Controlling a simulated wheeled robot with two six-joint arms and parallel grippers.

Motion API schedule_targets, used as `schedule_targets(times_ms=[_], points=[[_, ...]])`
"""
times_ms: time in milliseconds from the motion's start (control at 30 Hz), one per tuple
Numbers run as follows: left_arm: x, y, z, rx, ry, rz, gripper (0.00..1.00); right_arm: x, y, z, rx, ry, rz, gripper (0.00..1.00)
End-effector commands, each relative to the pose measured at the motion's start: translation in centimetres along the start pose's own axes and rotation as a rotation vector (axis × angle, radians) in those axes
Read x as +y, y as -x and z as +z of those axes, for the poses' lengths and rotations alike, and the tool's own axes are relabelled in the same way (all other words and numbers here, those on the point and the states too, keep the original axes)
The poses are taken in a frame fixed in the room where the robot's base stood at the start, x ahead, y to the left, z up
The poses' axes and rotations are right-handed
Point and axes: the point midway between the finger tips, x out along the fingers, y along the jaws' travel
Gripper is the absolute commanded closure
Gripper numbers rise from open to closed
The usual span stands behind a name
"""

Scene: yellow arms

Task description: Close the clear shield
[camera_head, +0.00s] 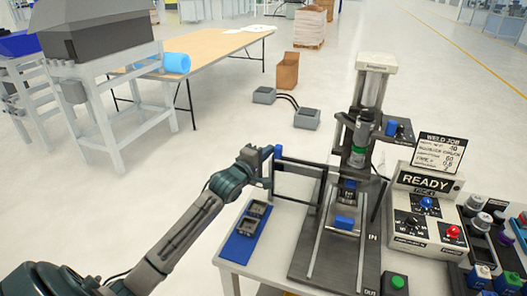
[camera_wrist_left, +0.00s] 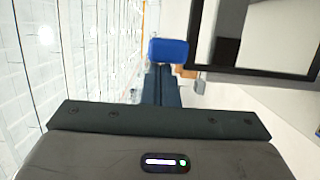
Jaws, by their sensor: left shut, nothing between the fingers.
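The clear shield (camera_head: 298,165) is a dark-framed pane that stands out to the left of the welding machine (camera_head: 360,150), swung away from its front. Its dark frame also shows at the upper right in the left wrist view (camera_wrist_left: 245,72). A blue handle (camera_head: 277,151) is at the shield's outer left end; it also shows in the left wrist view (camera_wrist_left: 168,50). My left gripper (camera_head: 268,158) is shut and empty. Its fingertips are right at the blue handle; I cannot tell whether they touch it. My right gripper is not in view.
A blue tray (camera_head: 236,247) with dark metal parts lies left of the machine. A blue block (camera_head: 345,223) sits on the machine's slide. The READY control box (camera_head: 425,205) and a green button (camera_head: 397,282) are at the right.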

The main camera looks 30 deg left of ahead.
Motion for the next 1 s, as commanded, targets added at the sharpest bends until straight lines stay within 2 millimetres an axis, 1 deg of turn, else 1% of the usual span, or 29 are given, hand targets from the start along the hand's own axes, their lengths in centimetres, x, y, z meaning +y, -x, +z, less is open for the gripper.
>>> schedule_targets(times_ms=[167,400,600,700,800,1000], points=[[0.3,-0.8,3.1,-0.002,0.01,0.003,1.0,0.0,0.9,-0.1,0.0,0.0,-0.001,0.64],[0.3,-2.1,8.7,-0.003,0.011,0.003,1.0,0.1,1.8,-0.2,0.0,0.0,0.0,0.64],[0.2,-3.2,12.8,-0.003,0.008,0.001,1.0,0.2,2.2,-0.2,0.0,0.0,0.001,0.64],[0.2,-3.6,14.4,-0.002,0.006,0.002,1.0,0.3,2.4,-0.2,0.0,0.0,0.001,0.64],[0.2,-3.9,15.5,-0.001,0.004,0.002,1.0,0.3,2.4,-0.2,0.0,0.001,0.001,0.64],[0.1,-4.2,16.7,-0.001,0.003,0.001,1.0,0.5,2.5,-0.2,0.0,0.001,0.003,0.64]])
